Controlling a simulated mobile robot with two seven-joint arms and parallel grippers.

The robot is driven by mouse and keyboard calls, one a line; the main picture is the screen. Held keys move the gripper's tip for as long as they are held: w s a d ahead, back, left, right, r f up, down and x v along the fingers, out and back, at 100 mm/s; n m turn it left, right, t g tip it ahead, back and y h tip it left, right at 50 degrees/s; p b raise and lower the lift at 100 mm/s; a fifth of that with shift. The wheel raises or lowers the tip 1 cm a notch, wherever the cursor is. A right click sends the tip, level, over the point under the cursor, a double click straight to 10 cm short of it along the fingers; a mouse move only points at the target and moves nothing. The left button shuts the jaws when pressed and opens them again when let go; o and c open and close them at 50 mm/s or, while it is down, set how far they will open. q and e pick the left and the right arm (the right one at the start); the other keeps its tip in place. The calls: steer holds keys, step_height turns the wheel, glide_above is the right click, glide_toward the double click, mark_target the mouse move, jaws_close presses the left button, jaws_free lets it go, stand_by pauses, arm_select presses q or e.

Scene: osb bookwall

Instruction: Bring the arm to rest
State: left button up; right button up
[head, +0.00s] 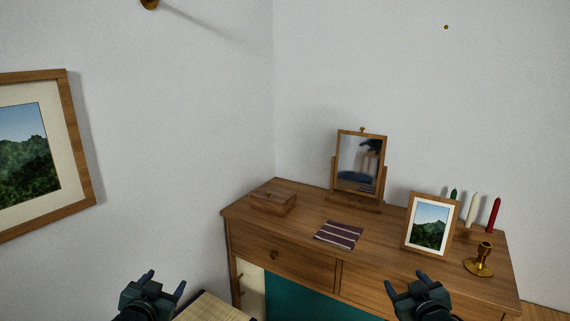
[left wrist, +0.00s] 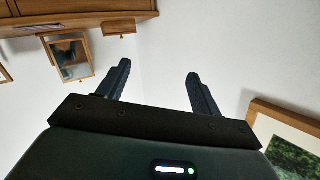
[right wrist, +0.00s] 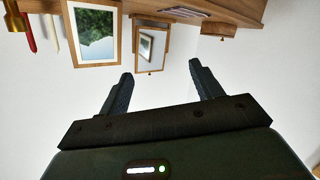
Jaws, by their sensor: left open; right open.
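My left gripper (head: 164,280) is at the bottom left of the head view, its two fingers apart with nothing between them. It also shows open and empty in the left wrist view (left wrist: 160,78). My right gripper (head: 408,283) is at the bottom of the head view, in front of the dresser (head: 285,268), with its fingers spread and empty. The right wrist view shows its open fingers too (right wrist: 161,77). Both grippers appear at about the same height. Neither visibly touches anything.
On the dresser are a wooden box (head: 273,201), a striped cloth (head: 339,235), a small mirror (head: 360,163), a framed picture (head: 430,225), several candles (head: 493,215) and a brass candleholder (head: 480,262). A large picture (head: 70,140) hangs on the left wall. A pale wooden surface (head: 208,308) lies between the grippers.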

arm_select(q)
steer(key=s+d+f+g+h, duration=0.1)
steer(key=s+d+f, duration=0.3)
steer(key=s, duration=0.6)
steer(key=s+d+f+g+h, duration=0.1)
steer(key=s+d+f, duration=0.4)
steer(key=s, duration=0.6)
steer(key=s+d+f+g+h, duration=0.1)
steer(key=s+d+f, duration=0.4)
steer(key=s, duration=0.5)
steer(key=shift+s+d+n+g, duration=0.3)
steer(key=shift+s+g, duration=0.1)
steer(key=shift+g, duration=0.5)
arm_select(e)
steer(key=s+a+f+g+y, duration=0.1)
steer(key=s+a+f, duration=0.3)
steer(key=s, duration=0.6)
steer(key=s+a+f+g+y, duration=0.1)
steer(key=s+a+f, duration=0.4)
steer(key=s, duration=0.6)
steer(key=s+a+f+g+y, duration=0.1)
steer(key=s+a+f, duration=0.4)
steer(key=s, duration=0.5)
steer(key=shift+s+a+m+g, duration=0.3)
steer(key=shift+s+g, duration=0.1)
steer(key=shift+g, duration=0.5)
steer(key=shift+c, duration=0.5)
